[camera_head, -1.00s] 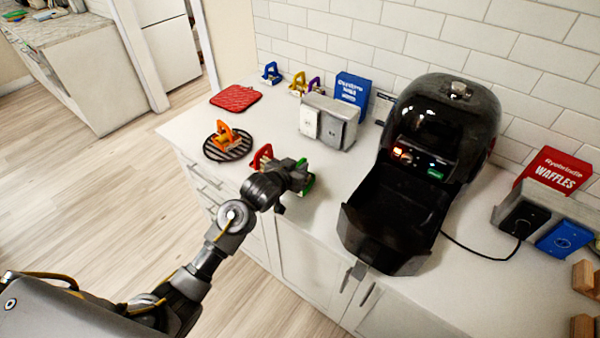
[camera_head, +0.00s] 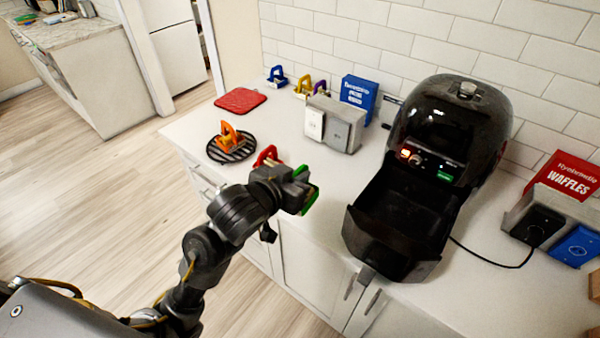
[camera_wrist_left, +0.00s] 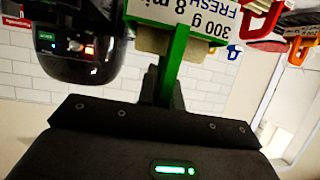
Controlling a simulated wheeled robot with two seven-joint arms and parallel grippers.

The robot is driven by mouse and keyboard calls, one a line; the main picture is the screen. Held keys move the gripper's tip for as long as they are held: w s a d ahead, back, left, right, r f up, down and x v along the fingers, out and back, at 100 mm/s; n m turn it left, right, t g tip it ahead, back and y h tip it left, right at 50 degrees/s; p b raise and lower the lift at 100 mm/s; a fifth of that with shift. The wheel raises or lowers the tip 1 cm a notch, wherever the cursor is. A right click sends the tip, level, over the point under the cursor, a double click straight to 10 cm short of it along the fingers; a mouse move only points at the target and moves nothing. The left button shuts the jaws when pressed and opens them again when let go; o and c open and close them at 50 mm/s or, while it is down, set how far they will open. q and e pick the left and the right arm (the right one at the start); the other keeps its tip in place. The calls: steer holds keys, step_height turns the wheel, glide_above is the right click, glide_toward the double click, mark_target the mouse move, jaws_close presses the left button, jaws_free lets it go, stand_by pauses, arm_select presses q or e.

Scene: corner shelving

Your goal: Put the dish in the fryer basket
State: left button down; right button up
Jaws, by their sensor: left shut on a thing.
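A green-handled dish (camera_head: 311,198) is at the tip of my left gripper (camera_head: 301,186), above the front part of the counter. In the left wrist view its green handle (camera_wrist_left: 175,58) stands between my fingers, with a white label reading "300 g 8 min FRESH"; my left gripper is shut on it. The dish's far side is hidden by the gripper in the head view. The fryer basket (camera_head: 397,225) is a black drawer pulled out of the black fryer (camera_head: 455,125), open at the top and apparently empty. It lies to the right of my gripper. My right gripper is out of view.
A red-handled item (camera_head: 267,156) stands just behind my left gripper, and an orange one (camera_head: 229,137) sits on a black rack. A grey double-switch box (camera_head: 334,124), a blue box (camera_head: 359,96) and a red waffles box (camera_head: 564,178) stand near the wall. A cord crosses the right counter.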

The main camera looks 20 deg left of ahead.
arm_select(q)
steer(key=shift+a+r, duration=0.1)
steer(key=shift+r, duration=0.05)
steer(key=shift+a, duration=0.15)
steer(key=shift+a+p, duration=0.45)
steer(key=shift+a, duration=0.2)
steer(key=shift+s+a+r+m+h+p, duration=0.15)
steer(key=shift+a+m+h+p, duration=0.1)
steer(key=shift+a+p, duration=0.3)
steer(key=shift+s+a+r+m+h+p, duration=0.15)
steer(key=shift+a+m+h+p, duration=0.1)
steer(key=shift+a+p, duration=0.3)
steer(key=s+a+r+m+g+h+p, duration=0.2)
steer(key=s+a+m+g+h+p, duration=0.2)
steer(key=s, duration=0.4)
steer(key=s+a+r+m+g+h+p, duration=0.3)
steer(key=s+a+m+g+h+p, duration=0.1)
steer(key=s, duration=0.4)
steer(key=shift+s+a+r+m+g, duration=0.3)
steer(key=shift+a+m, duration=0.5)
steer(key=shift+m, duration=0.2)
